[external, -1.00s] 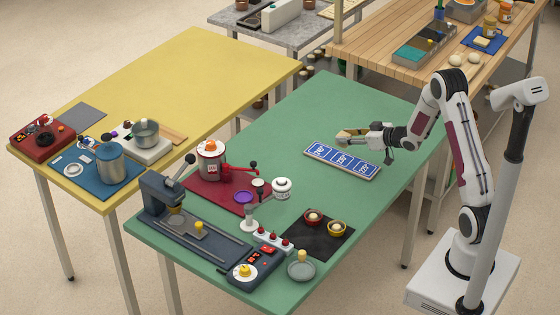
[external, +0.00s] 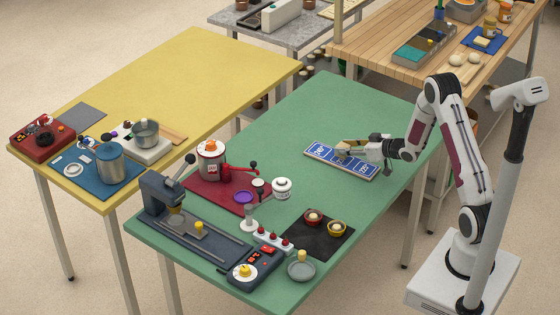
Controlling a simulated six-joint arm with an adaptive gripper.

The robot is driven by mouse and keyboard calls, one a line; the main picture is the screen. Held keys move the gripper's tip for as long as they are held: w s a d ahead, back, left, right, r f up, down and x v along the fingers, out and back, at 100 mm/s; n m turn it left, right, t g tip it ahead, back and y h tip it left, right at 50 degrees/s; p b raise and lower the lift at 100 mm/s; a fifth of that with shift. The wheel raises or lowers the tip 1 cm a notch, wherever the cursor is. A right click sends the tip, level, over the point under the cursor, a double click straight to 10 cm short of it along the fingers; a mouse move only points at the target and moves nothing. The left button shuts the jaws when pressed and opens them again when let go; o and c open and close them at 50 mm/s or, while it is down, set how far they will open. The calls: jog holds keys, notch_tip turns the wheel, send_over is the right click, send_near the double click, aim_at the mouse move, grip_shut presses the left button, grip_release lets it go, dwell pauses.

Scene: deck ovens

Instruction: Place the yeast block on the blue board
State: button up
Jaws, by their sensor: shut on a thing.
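My gripper (external: 350,149) is in the external view, low over the far right part of the green table. It is shut on a small tan block (external: 343,146), which looks like the yeast block and is partly hidden by the fingers. Below it lies a long board with blue panels and white marks (external: 360,170); the gripper covers part of its middle and far edge. I cannot tell whether the block touches the board. A plain blue board (external: 470,37) with a small pale yellow piece on it lies on the wooden bench at the back right.
On the green table (external: 290,115), a red mat with a grinder-like device (external: 211,160), a white jar (external: 281,188) and a black mat with two small bowls (external: 318,240) stand nearer the camera. The table's far left part is clear. The yellow table (external: 180,80) stands to the left.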

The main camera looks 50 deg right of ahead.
jog(key=shift+f, duration=0.8)
jog(key=shift+f, duration=0.15)
jog(key=o, duration=1.1)
jog(key=shift+s, duration=0.1)
jog(key=shift+v, duration=5.95)
jog(key=shift+r, duration=0.3)
